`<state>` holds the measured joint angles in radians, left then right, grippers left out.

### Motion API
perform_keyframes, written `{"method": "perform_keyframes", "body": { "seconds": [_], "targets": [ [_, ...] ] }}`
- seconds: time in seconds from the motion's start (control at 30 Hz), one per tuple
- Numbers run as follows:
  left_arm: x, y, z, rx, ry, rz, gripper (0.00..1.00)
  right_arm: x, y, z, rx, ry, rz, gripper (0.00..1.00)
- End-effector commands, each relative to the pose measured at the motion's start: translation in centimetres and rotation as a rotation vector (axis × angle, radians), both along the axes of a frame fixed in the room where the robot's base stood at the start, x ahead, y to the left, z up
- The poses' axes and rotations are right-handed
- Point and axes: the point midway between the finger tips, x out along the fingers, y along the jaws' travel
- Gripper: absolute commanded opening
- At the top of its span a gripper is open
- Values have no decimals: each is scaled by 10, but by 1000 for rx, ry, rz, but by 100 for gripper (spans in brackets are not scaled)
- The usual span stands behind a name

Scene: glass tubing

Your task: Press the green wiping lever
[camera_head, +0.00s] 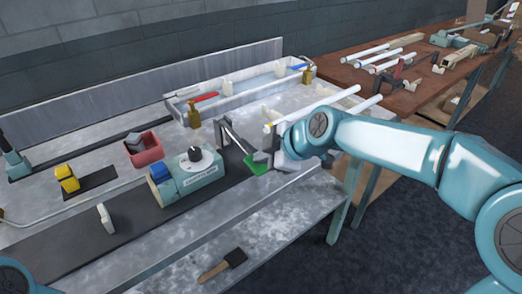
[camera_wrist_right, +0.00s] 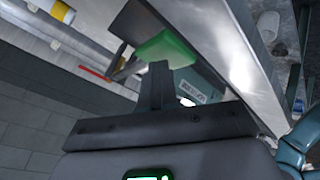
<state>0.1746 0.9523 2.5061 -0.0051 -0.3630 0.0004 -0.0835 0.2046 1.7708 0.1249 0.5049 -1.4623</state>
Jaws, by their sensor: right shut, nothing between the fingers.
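The green wiping lever pad (camera_head: 256,165) sits at the lower end of a grey lever arm (camera_head: 234,136) on the metal bench, near its right end. In the right wrist view the green pad (camera_wrist_right: 165,47) is just beyond my fingertips. My right gripper (camera_head: 273,159) is right beside the pad, on its right side. Its fingers (camera_wrist_right: 159,72) are shut with nothing between them, and their tip overlaps the pad's edge in the wrist view. I cannot tell whether they touch it. My left gripper is not in view.
Left of the lever stand a teal machine with a dial (camera_head: 195,158), a red bin (camera_head: 143,149) and a yellow block (camera_head: 67,178). A white tray (camera_head: 235,88) lies behind. A brush (camera_head: 222,265) lies at the front. A brown table (camera_head: 420,85) with white tubes stands at the right.

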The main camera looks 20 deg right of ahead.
Motion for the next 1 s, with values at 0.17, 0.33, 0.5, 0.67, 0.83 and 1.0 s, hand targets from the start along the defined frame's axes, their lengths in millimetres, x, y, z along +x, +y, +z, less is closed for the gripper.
{"method": "perform_keyframes", "body": {
  "seconds": [0.17, 0.33, 0.5, 0.67, 0.83, 1.0],
  "targets": [
    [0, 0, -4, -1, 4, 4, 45, 0, 0, -3, -1, 3, 1, 0],
    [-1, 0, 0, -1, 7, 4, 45, 0, 0, 4, -1, 2, 1, 0],
    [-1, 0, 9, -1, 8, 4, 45, 1, 1, 15, 0, 2, 1, 0],
    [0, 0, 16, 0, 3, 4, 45, 2, 1, 25, 1, 1, 0, 0],
    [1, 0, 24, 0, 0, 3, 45, 4, 2, 36, -1, 0, 1, 0],
    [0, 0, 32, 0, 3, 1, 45, 4, 3, 46, -1, 0, 1, 0]
  ]
}}
